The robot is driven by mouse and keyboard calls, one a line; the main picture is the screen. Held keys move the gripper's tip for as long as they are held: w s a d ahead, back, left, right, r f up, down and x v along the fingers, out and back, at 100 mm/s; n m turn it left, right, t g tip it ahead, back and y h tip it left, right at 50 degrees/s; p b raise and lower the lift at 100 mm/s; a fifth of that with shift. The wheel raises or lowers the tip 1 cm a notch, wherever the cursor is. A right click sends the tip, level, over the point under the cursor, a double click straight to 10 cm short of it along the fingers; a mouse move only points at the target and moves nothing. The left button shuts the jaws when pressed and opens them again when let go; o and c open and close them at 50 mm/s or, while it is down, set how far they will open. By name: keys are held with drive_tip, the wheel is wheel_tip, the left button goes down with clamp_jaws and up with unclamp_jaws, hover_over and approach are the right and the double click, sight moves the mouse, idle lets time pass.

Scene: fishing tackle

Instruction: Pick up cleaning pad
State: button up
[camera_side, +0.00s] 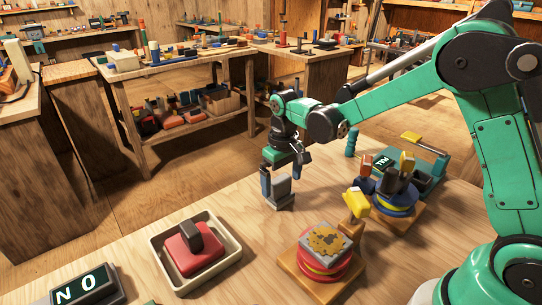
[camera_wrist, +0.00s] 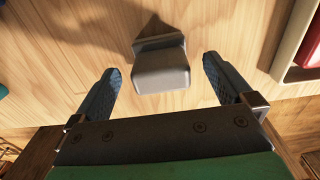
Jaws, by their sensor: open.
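A grey block (camera_side: 281,193) with a wider base stands on the wooden table; it also shows in the wrist view (camera_wrist: 160,72). My gripper (camera_side: 277,177) is open, pointing down over it. In the wrist view my two blue fingers (camera_wrist: 161,66) stand apart, one on each side of the block, with wood visible in both gaps. A red pad with a dark upright handle (camera_side: 191,247) sits in a cream tray (camera_side: 159,263) at the front left. I cannot tell for certain which of these is the cleaning pad.
A red round stack topped by a stained grey plate (camera_side: 325,240) stands to the right of the tray. A blue and yellow stack (camera_side: 395,205) stands behind it. A dark sign (camera_side: 88,288) is at the front left. Bare table lies around the grey block.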

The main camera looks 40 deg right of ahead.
sight(282, 179)
drive_tip(key=shift+f, duration=0.6)
drive_tip(key=c, duration=1.3)
drive_tip(key=shift+c, duration=0.2)
drive_tip(key=shift+r, duration=0.15)
wheel_tip(282, 179, up, 20)
